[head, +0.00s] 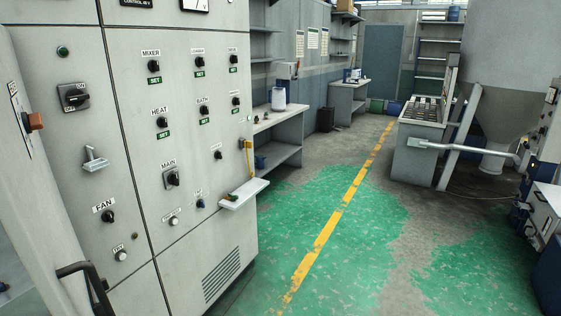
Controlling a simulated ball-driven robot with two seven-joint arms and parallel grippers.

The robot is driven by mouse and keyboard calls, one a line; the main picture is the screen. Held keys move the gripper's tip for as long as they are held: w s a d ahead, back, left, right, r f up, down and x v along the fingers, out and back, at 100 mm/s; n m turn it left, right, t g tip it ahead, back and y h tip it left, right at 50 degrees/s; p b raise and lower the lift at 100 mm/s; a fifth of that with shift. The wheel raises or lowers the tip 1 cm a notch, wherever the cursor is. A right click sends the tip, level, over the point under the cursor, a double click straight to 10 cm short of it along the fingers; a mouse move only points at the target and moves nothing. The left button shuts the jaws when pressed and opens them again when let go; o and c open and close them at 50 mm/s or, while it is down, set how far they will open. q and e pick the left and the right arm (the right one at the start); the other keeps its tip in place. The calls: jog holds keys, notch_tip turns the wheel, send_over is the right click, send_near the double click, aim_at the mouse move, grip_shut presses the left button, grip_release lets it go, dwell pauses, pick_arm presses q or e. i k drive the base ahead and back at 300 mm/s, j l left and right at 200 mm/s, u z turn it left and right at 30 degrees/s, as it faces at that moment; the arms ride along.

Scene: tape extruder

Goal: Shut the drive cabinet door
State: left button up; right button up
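A tall pale grey control cabinet (185,225) fills the left half of the head view, with labelled knobs such as MIXER, HEAT, MAIN and FAN. At the far left edge a pale grey panel (38,215) stands in front of it, cut off by the picture. It carries an orange-red knob (34,121) and, low down, a black bar handle (83,277). This panel looks like a cabinet door seen at a steep angle; how far it stands open I cannot tell. Neither of my grippers is in view.
A small white shelf (243,194) sticks out from the cabinet's right side. A workbench (282,130) stands behind it. A console (420,155) with a pale bar and a large hopper (500,50) stand at right. The green-painted floor (345,240) between is clear.

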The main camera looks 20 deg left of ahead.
aim_at(34, 215)
jog(key=i+u, duration=0.15)
jog(key=u, duration=0.3)
jog(key=i+u, duration=0.2)
jog(key=u, duration=0.2)
jog(key=i+u, duration=0.15)
jog(key=u, duration=0.3)
jog(key=i+l+u, duration=0.15)
jog(key=u, duration=0.3)
jog(key=i+l+u, duration=0.15)
jog(key=u, duration=0.25)
jog(key=i+l+u, duration=0.1)
jog(key=u, duration=0.35)
jog(key=l, duration=0.1)
